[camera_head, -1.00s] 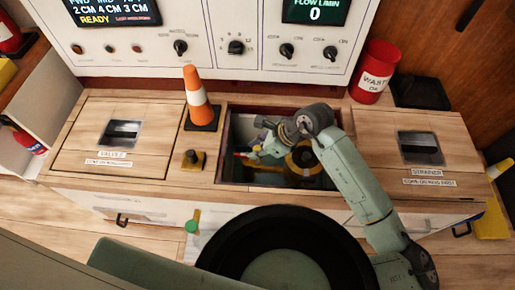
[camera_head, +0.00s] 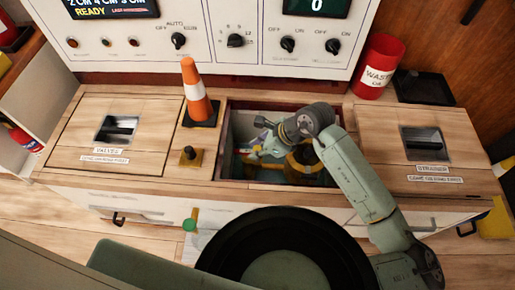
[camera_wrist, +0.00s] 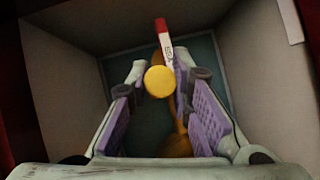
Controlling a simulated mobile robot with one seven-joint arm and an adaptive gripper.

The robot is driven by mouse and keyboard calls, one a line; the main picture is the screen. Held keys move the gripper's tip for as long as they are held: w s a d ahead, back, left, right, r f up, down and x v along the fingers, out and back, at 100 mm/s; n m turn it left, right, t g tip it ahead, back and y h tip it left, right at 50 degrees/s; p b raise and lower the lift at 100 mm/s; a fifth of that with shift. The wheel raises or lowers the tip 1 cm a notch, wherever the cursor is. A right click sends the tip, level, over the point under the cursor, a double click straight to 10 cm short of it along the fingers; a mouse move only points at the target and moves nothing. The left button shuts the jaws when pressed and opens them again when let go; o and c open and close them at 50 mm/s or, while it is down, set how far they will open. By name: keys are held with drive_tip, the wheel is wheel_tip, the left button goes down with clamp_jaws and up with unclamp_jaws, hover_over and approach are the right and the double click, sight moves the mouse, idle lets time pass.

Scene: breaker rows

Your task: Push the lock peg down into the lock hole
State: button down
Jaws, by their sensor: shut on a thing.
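My gripper (camera_head: 258,150) is down in an open bay of the wooden counter. In the wrist view its two purple-padded fingers (camera_wrist: 160,88) stand on either side of a yellow round-headed piece (camera_wrist: 159,81) and are shut on it. I cannot tell for sure whether this is the lock peg. A tag with a red end and a white part (camera_wrist: 166,45) shows just beyond the round head. A yellow part (camera_wrist: 178,140) lies below, between the fingers. No lock hole can be made out. A black-knobbed post on a yellow base (camera_head: 188,157) stands on the counter left of the bay.
The bay's pale walls (camera_wrist: 62,75) surround my gripper closely. An orange cone (camera_head: 196,90) stands on the counter at the bay's back left. Closed hatches marked valves (camera_head: 75,135) and strainer (camera_head: 385,125) flank the bay. A red waste can (camera_head: 376,70) stands at the back right.

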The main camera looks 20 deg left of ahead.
drive_tip(key=shift+f+b, duration=0.45)
drive_tip(key=shift+r, duration=0.25)
drive_tip(key=shift+r+p, duration=0.3)
drive_tip(key=shift+r, duration=1.2)
drive_tip(key=shift+b, duration=1.75)
idle(0.6)
drive_tip(key=shift+f+b, duration=1.7)
drive_tip(key=shift+b, duration=0.6)
drive_tip(key=c, duration=1.4)
unclamp_jaws()
drive_tip(key=shift+o, duration=0.2)
